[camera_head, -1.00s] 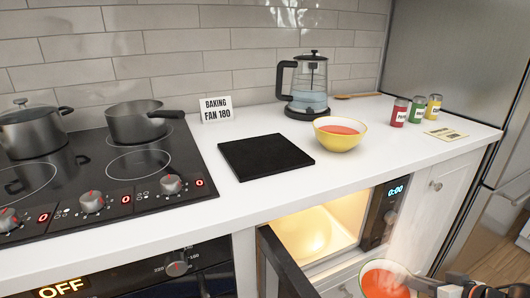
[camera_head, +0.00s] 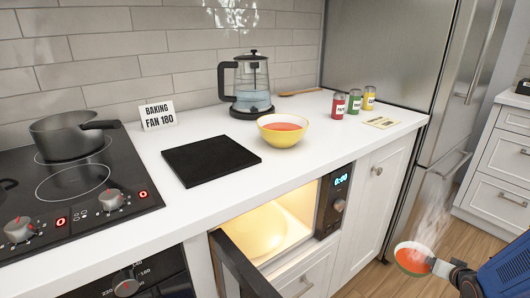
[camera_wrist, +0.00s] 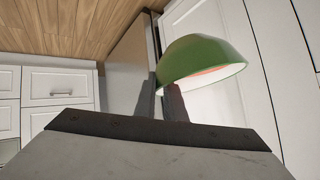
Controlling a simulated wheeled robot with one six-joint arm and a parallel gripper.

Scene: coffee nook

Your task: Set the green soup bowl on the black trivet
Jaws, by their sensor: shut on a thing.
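The green soup bowl (camera_head: 413,259) holds orange-red soup and gives off steam. It is at the lower right of the head view, in front of the cabinets and below counter height. My gripper (camera_head: 436,266) is shut on its right side. In the wrist view the bowl (camera_wrist: 203,62) shows its green outside, with my gripper (camera_wrist: 174,103) at its edge. The black trivet (camera_head: 211,160) is a flat square on the white counter, right of the stove, with nothing on it.
A yellow bowl (camera_head: 283,131) of soup stands right of the trivet, with a kettle (camera_head: 250,88) behind. The lit microwave (camera_head: 334,200) below the counter has its door (camera_head: 238,268) open. A sign (camera_head: 158,114) and spice jars (camera_head: 354,100) stand on the counter. Floor at right is free.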

